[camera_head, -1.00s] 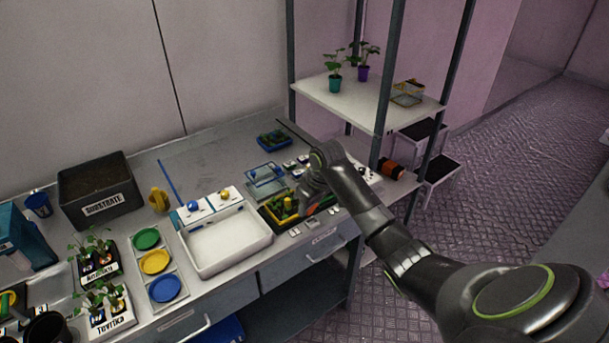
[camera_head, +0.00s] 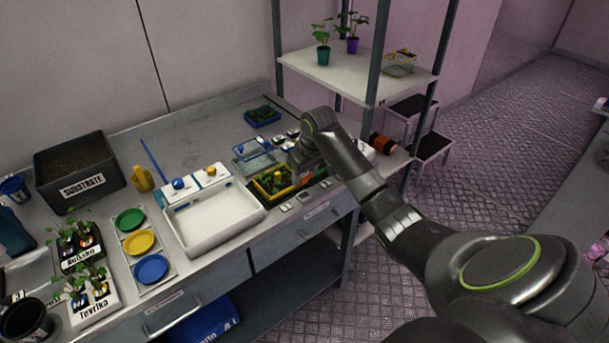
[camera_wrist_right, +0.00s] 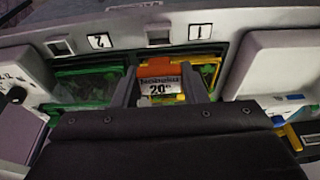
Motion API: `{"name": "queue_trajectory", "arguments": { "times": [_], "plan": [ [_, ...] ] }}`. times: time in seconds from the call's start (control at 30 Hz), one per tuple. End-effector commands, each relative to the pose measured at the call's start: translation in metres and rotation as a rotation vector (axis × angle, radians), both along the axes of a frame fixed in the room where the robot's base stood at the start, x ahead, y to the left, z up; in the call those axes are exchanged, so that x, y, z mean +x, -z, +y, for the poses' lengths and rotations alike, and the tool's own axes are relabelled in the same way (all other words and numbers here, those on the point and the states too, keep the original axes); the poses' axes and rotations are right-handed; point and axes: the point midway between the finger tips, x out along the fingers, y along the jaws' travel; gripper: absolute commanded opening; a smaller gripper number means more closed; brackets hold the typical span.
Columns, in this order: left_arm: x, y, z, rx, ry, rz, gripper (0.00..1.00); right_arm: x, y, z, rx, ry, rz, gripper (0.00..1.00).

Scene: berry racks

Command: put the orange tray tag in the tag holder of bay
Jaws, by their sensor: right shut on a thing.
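My right gripper (camera_head: 303,172) is over the right part of the bench. In the wrist view (camera_wrist_right: 160,82) its two fingers are shut on the orange tray tag (camera_wrist_right: 157,68), which has a white label reading "20". Beyond the tag is a pale ledge with number plates "2" (camera_wrist_right: 100,41) and "1" (camera_wrist_right: 201,31), upside down in this view. Small square holders (camera_wrist_right: 60,47) and (camera_wrist_right: 158,36) sit beside the plates. The tag appears near the holder by plate "1"; I cannot tell whether they touch. My left gripper is out of view.
A yellow-rimmed tray (camera_head: 262,192) with plants lies below the right gripper. A white basin (camera_head: 213,219) is to its left, and a clear blue-edged box (camera_head: 252,152) behind it. The shelf rack's post (camera_head: 376,60) stands close to my right arm.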

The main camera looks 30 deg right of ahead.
Motion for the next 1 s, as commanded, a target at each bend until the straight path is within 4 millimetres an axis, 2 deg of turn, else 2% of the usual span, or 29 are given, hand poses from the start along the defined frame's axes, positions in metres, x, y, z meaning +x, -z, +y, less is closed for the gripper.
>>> {"name": "queue_trajectory", "arguments": {
  "times": [0.03,0.23,0.3,0.7,1.0],
  "plan": [
    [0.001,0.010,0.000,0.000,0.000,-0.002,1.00,0.000,0.009,0.000,0.000,0.000,-0.001,0.18],
    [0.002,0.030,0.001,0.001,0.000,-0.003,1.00,0.000,0.023,0.000,-0.001,-0.001,-0.002,0.18],
    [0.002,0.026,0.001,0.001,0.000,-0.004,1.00,0.000,0.026,0.000,0.001,0.000,0.001,0.18],
    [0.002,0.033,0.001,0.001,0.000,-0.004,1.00,0.000,0.060,0.000,0.000,0.000,0.000,0.18],
    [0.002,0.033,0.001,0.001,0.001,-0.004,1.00,0.000,0.063,0.000,0.000,0.000,-0.001,0.18]
  ]
}}
